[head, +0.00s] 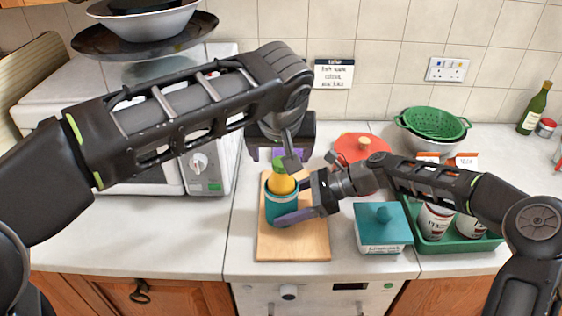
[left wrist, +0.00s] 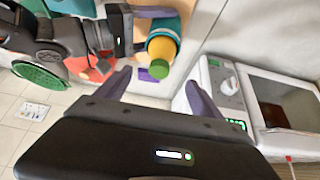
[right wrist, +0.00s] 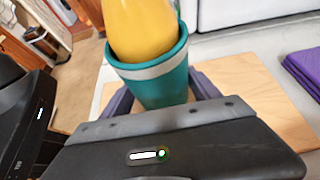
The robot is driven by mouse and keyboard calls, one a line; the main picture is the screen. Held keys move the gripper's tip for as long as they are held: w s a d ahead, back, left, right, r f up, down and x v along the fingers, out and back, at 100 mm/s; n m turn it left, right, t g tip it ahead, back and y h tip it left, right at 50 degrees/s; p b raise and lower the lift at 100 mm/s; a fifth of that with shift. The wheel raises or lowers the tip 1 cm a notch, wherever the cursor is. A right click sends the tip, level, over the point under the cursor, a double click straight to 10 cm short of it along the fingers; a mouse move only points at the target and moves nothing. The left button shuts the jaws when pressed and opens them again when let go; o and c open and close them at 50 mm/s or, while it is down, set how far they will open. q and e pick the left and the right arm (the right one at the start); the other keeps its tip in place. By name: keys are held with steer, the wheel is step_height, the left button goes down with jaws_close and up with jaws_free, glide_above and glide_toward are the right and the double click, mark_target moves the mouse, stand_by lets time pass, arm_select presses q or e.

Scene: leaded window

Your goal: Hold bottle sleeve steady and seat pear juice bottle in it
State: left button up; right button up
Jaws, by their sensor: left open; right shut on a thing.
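The teal bottle sleeve (head: 281,208) stands upright on the wooden board (head: 292,245); it has a pale band below its rim in the right wrist view (right wrist: 160,84). The yellow pear juice bottle (head: 281,184) with a green cap stands in the sleeve's mouth, its upper part showing; its lower end is hidden inside. My right gripper (right wrist: 163,92) is shut on the sleeve, one finger on each side. My left gripper (left wrist: 158,84) is open and empty behind the bottle, and the green cap (left wrist: 157,69) shows between and beyond its fingertips.
A teal lidded box (head: 383,228) and a green tray (head: 432,240) with jars stand right of the board. A red lid (head: 362,147) and green colander (head: 434,123) are behind. A microwave (head: 203,175) stands left. A purple cloth (right wrist: 302,70) lies beyond the board.

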steer(key=shift+r, duration=0.1)
arm_select(q)
steer(key=v, duration=0.4)
steer(key=shift+s+r, duration=0.1)
steer(key=shift+r, duration=0.05)
stand_by(0.3)
arm_select(e)
steer(key=o, duration=1.1)
steer(key=shift+c, duration=0.2)
steer(key=shift+d, duration=0.1)
steer(key=v, duration=1.1)
steer(key=shift+d, duration=0.35)
arm_select(q)
steer(key=shift+d, duration=0.1)
arm_select(e)
steer(key=shift+r, duration=0.25)
